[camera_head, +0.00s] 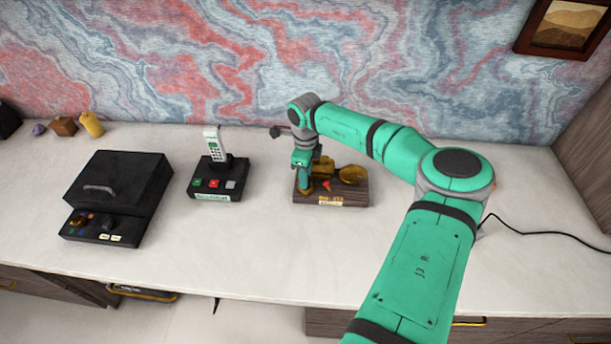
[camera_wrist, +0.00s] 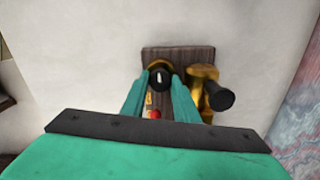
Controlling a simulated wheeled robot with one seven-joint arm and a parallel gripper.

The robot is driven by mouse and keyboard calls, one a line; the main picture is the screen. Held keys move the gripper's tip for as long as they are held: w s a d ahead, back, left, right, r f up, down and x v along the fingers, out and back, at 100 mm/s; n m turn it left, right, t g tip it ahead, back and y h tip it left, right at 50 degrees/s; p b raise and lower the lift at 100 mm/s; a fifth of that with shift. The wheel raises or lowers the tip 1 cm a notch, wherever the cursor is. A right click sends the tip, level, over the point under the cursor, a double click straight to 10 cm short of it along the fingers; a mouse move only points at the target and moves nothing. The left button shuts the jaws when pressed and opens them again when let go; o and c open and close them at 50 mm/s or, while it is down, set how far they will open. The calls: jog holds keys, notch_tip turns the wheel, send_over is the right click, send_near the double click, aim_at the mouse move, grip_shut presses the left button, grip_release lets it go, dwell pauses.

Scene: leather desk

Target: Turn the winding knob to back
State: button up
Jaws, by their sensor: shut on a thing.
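The winding knob (camera_wrist: 159,78) is a round black knob with a white mark, on a brass mount at one end of a dark wooden base (camera_wrist: 178,54). In the wrist view the white mark points roughly up the picture. My gripper (camera_wrist: 160,84) has its two teal fingers on either side of the knob, shut on it. In the head view my gripper (camera_head: 304,185) reaches down to the left end of the wooden base (camera_head: 352,200), and the knob is hidden there. A brass part (camera_head: 352,174) and a red piece (camera_head: 327,184) sit on the same base.
A large black box device (camera_head: 125,185) sits farther left. A yellow object (camera_head: 91,124) lies near the wall. The desk front is clear; a black cable (camera_head: 540,233) runs right.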

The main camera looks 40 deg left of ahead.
jog(key=n, duration=0.4)
jog(key=shift+a+r+n, duration=0.1)
jog(key=shift+a+n, duration=0.05)
jog(key=shift+n, duration=0.15)
jog(key=n, duration=0.3)
jog(key=shift+n, duration=0.4)
jog(key=n, duration=0.8)
jog(key=shift+n, duration=0.5)
jog(key=o, duration=0.8)
